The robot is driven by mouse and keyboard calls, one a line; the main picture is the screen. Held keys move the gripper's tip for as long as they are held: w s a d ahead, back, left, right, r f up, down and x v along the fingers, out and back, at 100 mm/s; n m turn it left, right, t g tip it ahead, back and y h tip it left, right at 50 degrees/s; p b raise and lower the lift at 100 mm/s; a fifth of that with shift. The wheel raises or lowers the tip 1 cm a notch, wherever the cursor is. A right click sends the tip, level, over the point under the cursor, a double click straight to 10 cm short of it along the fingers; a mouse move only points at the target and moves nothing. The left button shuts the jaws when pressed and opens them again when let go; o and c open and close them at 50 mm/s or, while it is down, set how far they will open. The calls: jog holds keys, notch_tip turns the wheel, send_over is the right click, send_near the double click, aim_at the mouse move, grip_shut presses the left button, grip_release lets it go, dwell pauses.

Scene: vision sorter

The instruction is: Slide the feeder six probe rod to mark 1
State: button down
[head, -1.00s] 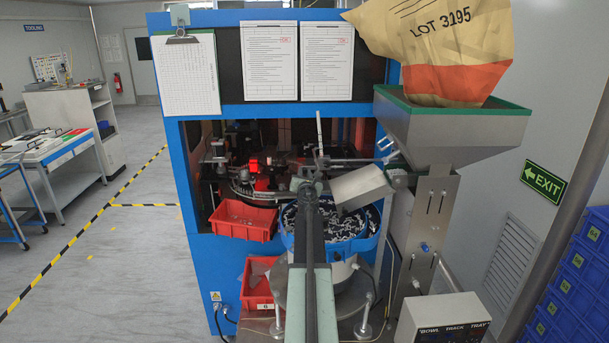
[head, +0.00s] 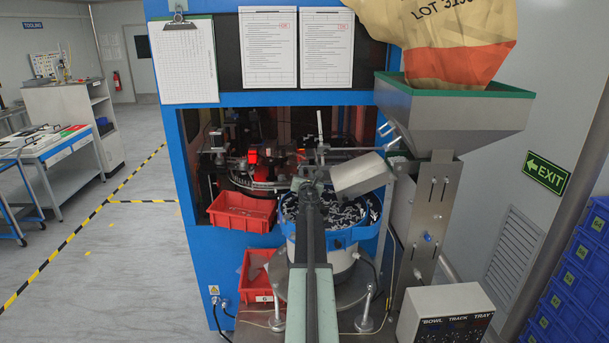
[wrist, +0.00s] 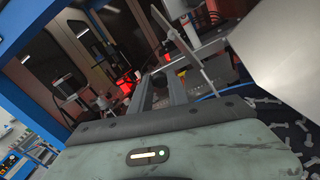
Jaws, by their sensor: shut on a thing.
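The probe rod (head: 320,124) is a thin pale rod standing up above the feeder bowl (head: 338,240), by a dark horizontal bar (head: 352,157). In the wrist view the rod (wrist: 186,44) looks slanted and crosses the bar. My gripper (wrist: 163,78) is shut at the rod, its two dark fingers reaching forward beside it. In the head view my arm hides most of the gripper and the rod's lower part. The exact contact is hard to see. No marks on the rod can be read.
A metal chute (head: 362,176) hangs close to the right of my gripper, under the hopper (head: 455,115). Red bins (head: 240,213) and the blue machine frame (head: 190,262) are at left. A control box (head: 446,312) stands at lower right. Open floor lies far left.

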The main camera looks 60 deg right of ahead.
jog(key=shift+r, duration=0.1)
jog(key=c, duration=1.3)
grip_release()
jog(key=shift+o, duration=0.2)
jog(key=v, duration=0.7)
jog(key=shift+s+a, duration=0.2)
jog(key=shift+a, duration=0.2)
